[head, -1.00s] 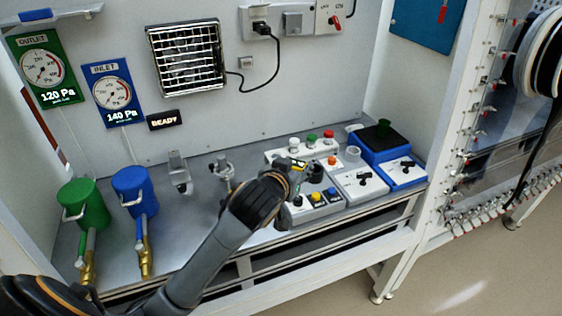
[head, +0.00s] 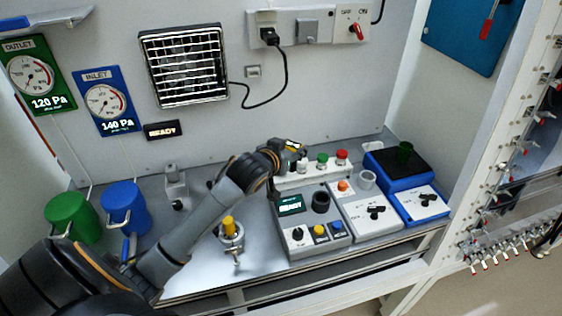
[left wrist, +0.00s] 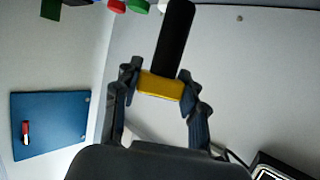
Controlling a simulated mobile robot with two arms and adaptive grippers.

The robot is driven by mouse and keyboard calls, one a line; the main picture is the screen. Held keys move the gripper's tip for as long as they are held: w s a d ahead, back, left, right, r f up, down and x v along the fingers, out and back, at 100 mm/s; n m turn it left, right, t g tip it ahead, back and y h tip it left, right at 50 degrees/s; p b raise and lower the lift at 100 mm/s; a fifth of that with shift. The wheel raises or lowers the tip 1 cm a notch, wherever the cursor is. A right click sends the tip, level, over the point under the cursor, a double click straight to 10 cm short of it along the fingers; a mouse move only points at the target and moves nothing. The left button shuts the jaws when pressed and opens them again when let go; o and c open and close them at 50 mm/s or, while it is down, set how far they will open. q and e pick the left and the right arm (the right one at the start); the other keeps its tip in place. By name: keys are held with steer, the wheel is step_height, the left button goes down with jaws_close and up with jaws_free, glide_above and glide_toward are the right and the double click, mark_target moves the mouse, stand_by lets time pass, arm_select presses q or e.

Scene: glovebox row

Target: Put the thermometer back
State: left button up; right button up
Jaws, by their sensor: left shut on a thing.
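My left gripper (head: 296,151) is shut on a black and yellow thing, which I take to be the thermometer (head: 292,145). My right gripper is not in view.
A grey box (head: 283,229) with a lit display and a dark round socket (head: 320,201) stands in front. White (head: 361,224) and blue (head: 417,203) units stand to its right. A metal holder with a yellow top (head: 229,226) stands left. Green and blue tanks (head: 122,204) are further left.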

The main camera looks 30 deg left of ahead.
arm_select(q)
steer(key=a+f, duration=0.1)
steer(key=f, duration=0.2)
steer(key=w+a+f+p, duration=0.1)
steer(key=a+f, duration=0.1)
steer(key=a+f+p, duration=0.1)
steer(key=f, duration=0.2)
steer(key=shift+w+a+f, duration=0.15)
steer(key=shift+a+f, duration=0.05)
steer(key=shift+f, duration=0.4)
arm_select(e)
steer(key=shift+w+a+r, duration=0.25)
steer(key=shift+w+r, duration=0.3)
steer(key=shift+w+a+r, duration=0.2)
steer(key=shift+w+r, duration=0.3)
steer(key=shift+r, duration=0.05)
arm_select(q)
steer(key=o, duration=1.2)
steer(key=shift+o, duration=0.5)
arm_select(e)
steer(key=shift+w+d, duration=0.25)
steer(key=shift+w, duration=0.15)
